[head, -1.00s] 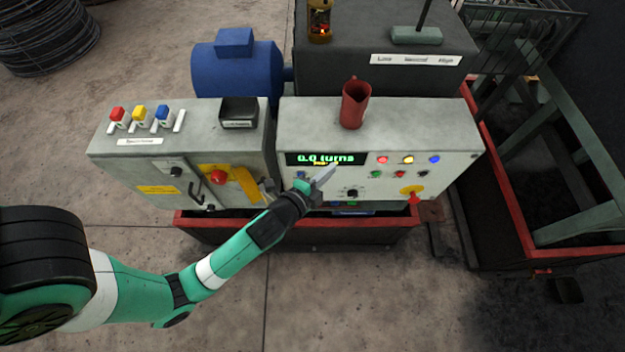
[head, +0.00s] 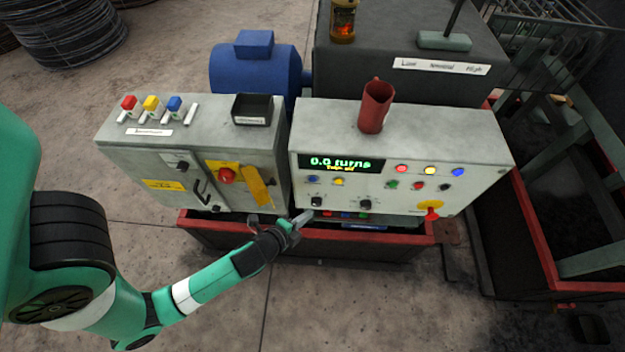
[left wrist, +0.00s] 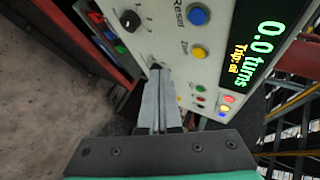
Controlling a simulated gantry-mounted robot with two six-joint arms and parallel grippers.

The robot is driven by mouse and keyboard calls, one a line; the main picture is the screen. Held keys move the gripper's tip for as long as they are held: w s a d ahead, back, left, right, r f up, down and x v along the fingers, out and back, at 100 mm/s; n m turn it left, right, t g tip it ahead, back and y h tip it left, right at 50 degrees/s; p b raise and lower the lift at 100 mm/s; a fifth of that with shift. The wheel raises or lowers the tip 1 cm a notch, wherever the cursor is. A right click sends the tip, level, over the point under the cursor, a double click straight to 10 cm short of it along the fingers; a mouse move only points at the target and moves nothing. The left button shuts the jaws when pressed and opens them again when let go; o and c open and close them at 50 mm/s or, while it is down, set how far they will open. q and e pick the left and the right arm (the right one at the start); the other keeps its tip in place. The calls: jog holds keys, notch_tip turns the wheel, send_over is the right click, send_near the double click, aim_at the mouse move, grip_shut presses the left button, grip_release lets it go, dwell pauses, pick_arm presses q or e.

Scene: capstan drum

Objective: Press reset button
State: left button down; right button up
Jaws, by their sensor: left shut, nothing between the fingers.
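The reset button is blue, at the left of the grey control panel (head: 480,190) below the display (head: 342,163); it shows in the head view (head: 312,179). In the left wrist view the blue button (left wrist: 198,15) has a label reading "Reset" beside it. A yellow button (left wrist: 199,52) is next to it. My left gripper (head: 304,217) is shut and empty, below the blue button near the panel's lower edge. Its fingertips also show in the left wrist view (left wrist: 157,72), apart from the blue button. My right gripper is not in view.
The display reads "0.0 turns" with a yellow line below. Black knobs (head: 316,202) sit under the buttons. A red jug (head: 376,105) stands on the panel box. A second grey box (head: 120,165) with a red knob is at left. Open floor lies in front.

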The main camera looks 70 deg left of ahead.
aim_at(313, 179)
pick_arm(q)
jog(key=w+a, duration=0.3)
jog(key=a, duration=0.5)
jog(key=shift+w, duration=0.3)
dwell(1.7)
jog(key=shift+w+a, duration=0.15)
jog(key=shift+a, duration=0.15)
jog(key=shift+w+a, duration=0.2)
jog(key=shift+a, duration=0.2)
dwell(0.6)
dwell(0.3)
jog(key=shift+s+d+p, duration=0.35)
jog(key=shift+d+p, duration=0.2)
jog(key=shift+d, duration=0.2)
